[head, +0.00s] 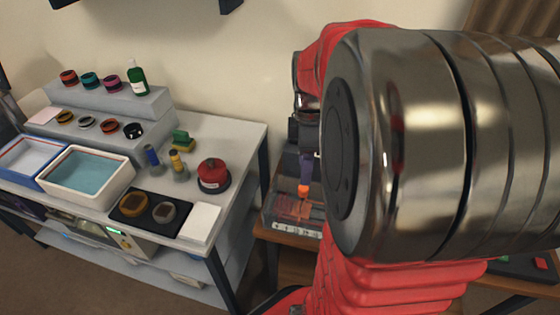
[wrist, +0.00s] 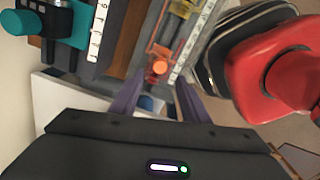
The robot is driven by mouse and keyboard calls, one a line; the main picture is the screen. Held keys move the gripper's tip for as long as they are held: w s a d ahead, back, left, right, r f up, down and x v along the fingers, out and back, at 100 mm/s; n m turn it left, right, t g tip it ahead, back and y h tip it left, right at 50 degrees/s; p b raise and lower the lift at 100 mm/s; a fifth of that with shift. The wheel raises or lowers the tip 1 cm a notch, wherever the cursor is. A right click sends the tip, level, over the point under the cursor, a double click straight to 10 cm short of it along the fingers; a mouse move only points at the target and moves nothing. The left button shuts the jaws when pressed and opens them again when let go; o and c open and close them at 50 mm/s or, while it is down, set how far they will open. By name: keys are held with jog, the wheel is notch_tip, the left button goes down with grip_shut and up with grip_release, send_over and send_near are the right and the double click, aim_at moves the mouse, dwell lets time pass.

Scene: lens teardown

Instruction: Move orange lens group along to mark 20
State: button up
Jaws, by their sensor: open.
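The orange lens group (wrist: 158,67) shows in the wrist view as a small bright orange round part with a thin orange frame, on a rail beside a white scale (wrist: 192,42). It also shows small in the head view (head: 304,190). My gripper (wrist: 157,92) has its two purple fingers apart, with a gap between them. The orange part lies just beyond the fingertips, in line with the gap, and is not held. I cannot tell the height between them. The scale's figures are too small to read, so I cannot make out mark 20.
In the wrist view, a teal knob (wrist: 18,28) and a second white scale (wrist: 98,30) stand at the left. In the head view, a grey workbench (head: 237,140) with lens rings, trays (head: 50,192) and bottles stands at the left. My own arm hides much of the right.

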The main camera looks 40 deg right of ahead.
aim_at(303, 187)
notch_tip(303, 187, down, 8)
jog(key=shift+r, duration=0.1)
jog(key=shift+c, duration=0.3)
grip_shut()
dwell(0.5)
